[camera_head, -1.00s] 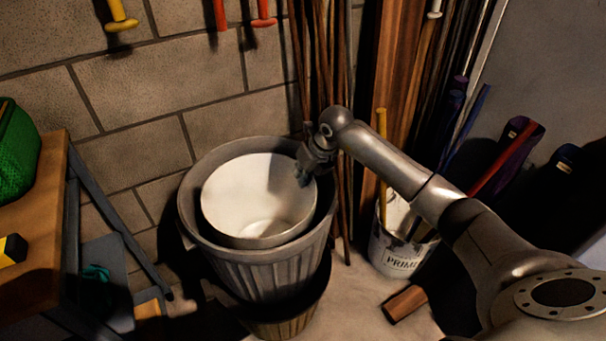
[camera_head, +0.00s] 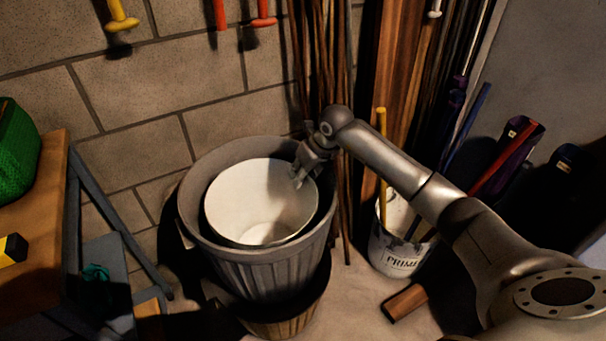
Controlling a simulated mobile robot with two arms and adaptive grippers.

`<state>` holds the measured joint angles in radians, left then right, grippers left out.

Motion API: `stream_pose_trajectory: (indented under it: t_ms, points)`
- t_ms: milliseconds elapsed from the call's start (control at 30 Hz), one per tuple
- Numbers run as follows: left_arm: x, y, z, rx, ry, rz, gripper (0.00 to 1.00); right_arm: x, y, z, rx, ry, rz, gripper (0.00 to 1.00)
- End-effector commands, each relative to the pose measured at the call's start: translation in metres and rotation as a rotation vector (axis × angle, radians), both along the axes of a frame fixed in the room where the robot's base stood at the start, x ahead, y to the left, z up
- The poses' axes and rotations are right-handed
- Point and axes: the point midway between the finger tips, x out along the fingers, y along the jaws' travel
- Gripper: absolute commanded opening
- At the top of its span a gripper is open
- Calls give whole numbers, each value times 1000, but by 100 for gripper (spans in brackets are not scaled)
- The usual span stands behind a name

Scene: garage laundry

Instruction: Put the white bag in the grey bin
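The white bag (camera_head: 235,205) is a round, open-topped, bucket-like white thing. It sits inside the ribbed grey bin (camera_head: 265,270), with its opening up and its rim near the level of the bin's rim. My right gripper (camera_head: 298,179) is over the right edge of the white bag, its fingers pointing down. The fingers look spread apart, and I see nothing lifted in them. The bag's lower outside is hidden by the bin. My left gripper is not in view.
A wooden basket or tub (camera_head: 285,325) shows below the grey bin. A paint bucket (camera_head: 398,258) with sticks stands to the right, near a wood block (camera_head: 405,302). A workbench (camera_head: 35,205) with a green container (camera_head: 15,150) is at left. Long poles lean behind.

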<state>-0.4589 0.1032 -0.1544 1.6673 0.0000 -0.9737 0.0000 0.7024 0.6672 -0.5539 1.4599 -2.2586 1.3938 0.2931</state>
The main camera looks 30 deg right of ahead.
Motion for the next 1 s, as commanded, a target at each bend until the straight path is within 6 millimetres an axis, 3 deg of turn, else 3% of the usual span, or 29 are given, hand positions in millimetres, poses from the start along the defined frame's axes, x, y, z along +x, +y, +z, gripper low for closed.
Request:
stream_pose_trajectory:
  t_ms: [100,200,400,600,1000]
  points:
    - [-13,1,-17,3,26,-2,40,0,0,11,1,-2,0,27]
    - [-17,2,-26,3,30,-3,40,-9,-6,36,-3,-6,0,27]
    - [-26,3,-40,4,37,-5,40,-27,-13,78,-2,-5,1,27]
    - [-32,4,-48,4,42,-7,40,-39,-17,107,0,-3,1,27]
    - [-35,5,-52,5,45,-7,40,-44,-19,118,1,0,0,27]
